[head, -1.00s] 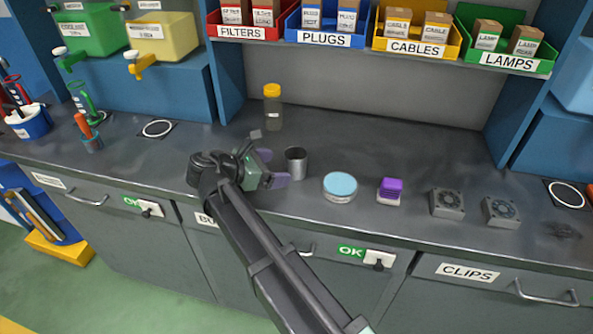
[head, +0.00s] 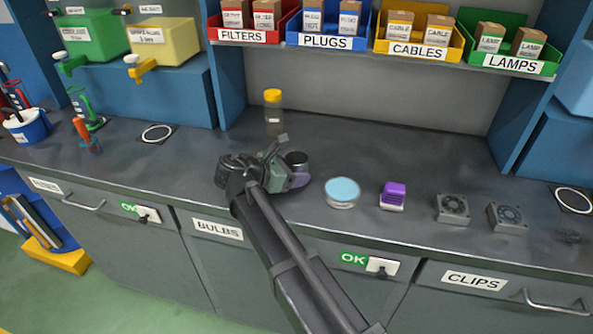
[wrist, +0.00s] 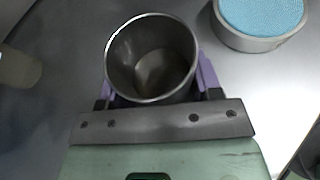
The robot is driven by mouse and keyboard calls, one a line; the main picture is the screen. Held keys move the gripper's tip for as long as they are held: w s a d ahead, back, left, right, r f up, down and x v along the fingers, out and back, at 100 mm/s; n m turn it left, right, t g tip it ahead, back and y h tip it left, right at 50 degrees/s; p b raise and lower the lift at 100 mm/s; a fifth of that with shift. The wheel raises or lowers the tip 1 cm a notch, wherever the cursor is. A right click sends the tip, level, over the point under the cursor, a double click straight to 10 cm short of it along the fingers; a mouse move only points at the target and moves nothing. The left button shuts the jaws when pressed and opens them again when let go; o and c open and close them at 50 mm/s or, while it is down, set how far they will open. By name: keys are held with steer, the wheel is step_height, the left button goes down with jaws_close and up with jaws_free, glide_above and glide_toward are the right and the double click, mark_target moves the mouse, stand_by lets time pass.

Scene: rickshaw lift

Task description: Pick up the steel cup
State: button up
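The steel cup (head: 297,160) is a plain grey open-topped cylinder standing on the dark counter. In the wrist view the cup (wrist: 152,62) is upright and looks empty. My gripper (head: 297,178) is at the cup, reaching in from the left and front in the head view. In the wrist view its purple fingers (wrist: 155,85) lie on both sides of the cup, below the rim, close to its wall. The rim hides part of the fingers, so I cannot tell whether they touch the cup.
A round tin with a blue top (head: 342,191) stands just right of the cup. Further right are a purple-topped block (head: 393,195) and two fan units (head: 453,208). A yellow-capped jar (head: 273,112) stands behind. The counter behind the cup is mostly clear.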

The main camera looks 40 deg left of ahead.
steer(key=shift+c, duration=1.2)
step_height(320, 180, up, 20)
steer(key=p, duration=2)
